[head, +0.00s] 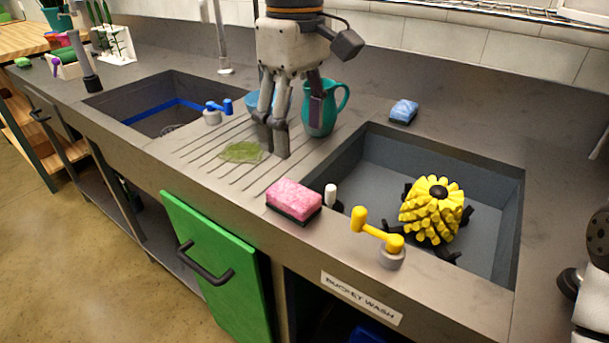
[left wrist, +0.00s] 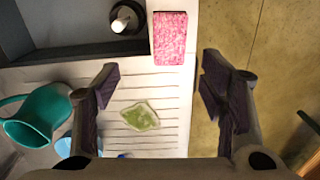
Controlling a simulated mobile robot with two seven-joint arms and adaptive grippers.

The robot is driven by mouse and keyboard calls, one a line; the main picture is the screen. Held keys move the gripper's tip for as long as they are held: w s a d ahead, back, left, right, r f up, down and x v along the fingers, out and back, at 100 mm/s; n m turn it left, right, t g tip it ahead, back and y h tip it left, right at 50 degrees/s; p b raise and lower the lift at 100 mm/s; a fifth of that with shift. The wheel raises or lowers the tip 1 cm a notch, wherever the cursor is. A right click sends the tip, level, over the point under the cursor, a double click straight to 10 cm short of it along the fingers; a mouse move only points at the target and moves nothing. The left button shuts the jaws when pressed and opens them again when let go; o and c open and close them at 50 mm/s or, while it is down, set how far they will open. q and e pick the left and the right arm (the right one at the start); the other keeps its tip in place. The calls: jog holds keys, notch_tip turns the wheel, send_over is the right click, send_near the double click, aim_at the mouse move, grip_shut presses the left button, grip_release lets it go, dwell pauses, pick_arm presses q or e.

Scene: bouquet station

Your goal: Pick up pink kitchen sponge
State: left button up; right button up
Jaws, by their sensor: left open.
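The pink kitchen sponge (head: 294,198), with a dark underside, lies on the counter at the front edge, between the ribbed drainboard and the right sink. It also shows in the left wrist view (left wrist: 170,38), at the top, beyond my fingertips. My left gripper (head: 273,147) points down over the drainboard, behind and left of the sponge. In the left wrist view its fingers (left wrist: 157,88) are spread wide, with nothing held. A green translucent patch (head: 241,152) lies on the drainboard by it.
A teal pitcher (head: 321,112) stands close beside my left gripper. The right sink (head: 380,170) holds a yellow bristly brush (head: 432,210). A yellow tap handle (head: 377,235) and a white-topped peg (head: 330,195) stand near the sponge. A blue sponge (head: 404,111) lies behind the sink.

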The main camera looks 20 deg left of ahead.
aim_at(293, 192)
pick_arm(q)
jog(key=f, duration=0.3)
jog(key=s+f, duration=0.1)
jog(key=f, duration=0.6)
jog(key=shift+s+a+f, duration=0.15)
jog(key=shift+s+f, duration=0.2)
jog(key=shift+w+f, duration=0.1)
jog(key=shift+f, duration=0.25)
jog(key=c, duration=1)
